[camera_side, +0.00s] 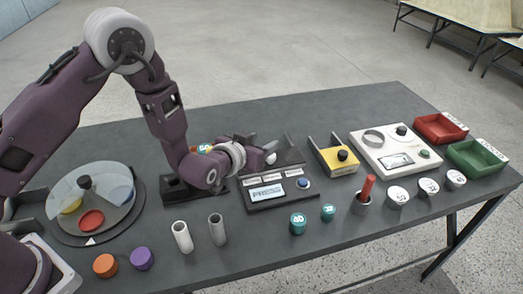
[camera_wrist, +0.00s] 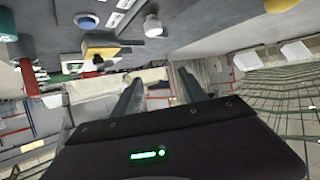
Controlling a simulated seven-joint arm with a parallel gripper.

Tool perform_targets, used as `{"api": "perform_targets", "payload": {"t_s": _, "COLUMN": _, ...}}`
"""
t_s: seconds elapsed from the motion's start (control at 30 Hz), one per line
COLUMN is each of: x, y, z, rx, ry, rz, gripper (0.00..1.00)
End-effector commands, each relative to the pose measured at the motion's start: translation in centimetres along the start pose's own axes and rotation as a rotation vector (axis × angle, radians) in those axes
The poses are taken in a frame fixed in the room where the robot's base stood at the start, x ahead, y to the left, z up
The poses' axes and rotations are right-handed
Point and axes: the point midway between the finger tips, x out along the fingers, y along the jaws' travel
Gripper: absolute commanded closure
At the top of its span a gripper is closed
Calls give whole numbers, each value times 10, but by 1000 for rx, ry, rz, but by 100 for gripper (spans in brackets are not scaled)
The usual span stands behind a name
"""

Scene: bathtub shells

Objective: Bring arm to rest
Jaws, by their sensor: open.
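My purple arm reaches in from the left in the side view. My gripper (camera_side: 268,153) is held above the dark table, over the back of a black device with a small screen (camera_side: 267,193). In the wrist view my gripper (camera_wrist: 160,88) shows two dark fingers spread apart with nothing between them. The wrist view looks tilted, with the table at its top and the room beyond.
A covered round tray (camera_side: 92,200) stands left. White and grey tubes (camera_side: 182,236), coloured caps (camera_side: 142,258) and teal weights (camera_side: 298,223) line the front. A yellow device (camera_side: 337,157), a white scale (camera_side: 392,150), red (camera_side: 440,128) and green (camera_side: 477,157) bins are right.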

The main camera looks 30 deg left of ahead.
Motion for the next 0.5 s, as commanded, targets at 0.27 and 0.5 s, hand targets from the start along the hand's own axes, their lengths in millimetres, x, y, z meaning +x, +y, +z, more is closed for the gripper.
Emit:
{"api": "perform_targets", "payload": {"t_s": 0.27, "x": 0, "y": 0, "z": 0, "rx": 0, "ry": 0, "rz": 0, "gripper": 50}}
{"api": "perform_targets", "payload": {"t_s": 0.5, "x": -23, "y": -8, "z": -45, "rx": -45, "ry": -65, "rz": 21, "gripper": 50}}
